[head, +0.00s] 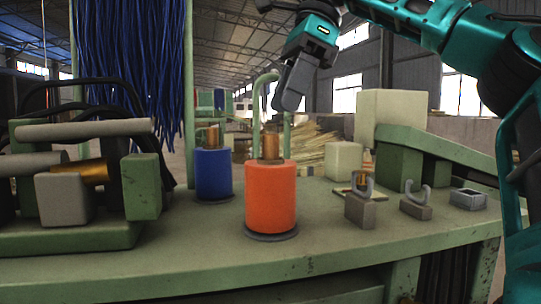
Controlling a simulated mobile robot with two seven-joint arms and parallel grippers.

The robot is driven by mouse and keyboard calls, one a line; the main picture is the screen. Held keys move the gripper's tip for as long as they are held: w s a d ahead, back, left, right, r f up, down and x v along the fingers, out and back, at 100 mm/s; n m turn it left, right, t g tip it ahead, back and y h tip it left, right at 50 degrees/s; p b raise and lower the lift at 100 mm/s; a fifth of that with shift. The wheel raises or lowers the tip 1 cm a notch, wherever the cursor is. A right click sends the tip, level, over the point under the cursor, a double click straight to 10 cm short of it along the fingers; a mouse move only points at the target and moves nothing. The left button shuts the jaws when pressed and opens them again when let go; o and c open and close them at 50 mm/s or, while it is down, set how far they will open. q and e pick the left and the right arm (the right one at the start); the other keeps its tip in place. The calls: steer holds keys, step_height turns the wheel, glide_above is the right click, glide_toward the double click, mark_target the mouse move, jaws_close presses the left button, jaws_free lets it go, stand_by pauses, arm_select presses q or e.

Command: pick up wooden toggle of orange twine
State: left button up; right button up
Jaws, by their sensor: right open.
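The orange twine spool (270,198) stands upright on a dark round base on the green bench (330,270). A brown core (271,147) sticks up from its top. A small brown piece (361,181), possibly the wooden toggle, shows at a grey U-shaped guide (360,210) right of the spool; I cannot tell if twine is tied to it. My right gripper (288,101) hangs above and beyond the orange spool, fingers pointing down, open, with nothing seen between them. It is clear of the brown piece. My left gripper is not in view.
A blue spool (213,174) stands left of the orange one. A green metal hoop (256,90) rises behind the spools. Another grey guide (416,204) and a grey square holder (468,199) sit at right. A machine with rollers (84,130) fills the left. The bench front is clear.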

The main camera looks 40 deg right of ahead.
mark_target(274, 135)
steer(key=shift+s+x, duration=0.15)
steer(key=shift+x, duration=1.55)
steer(key=shift+s+x, duration=0.15)
steer(key=shift+x, duration=1.5)
steer(key=shift+c, duration=0.4)
jaws_close()
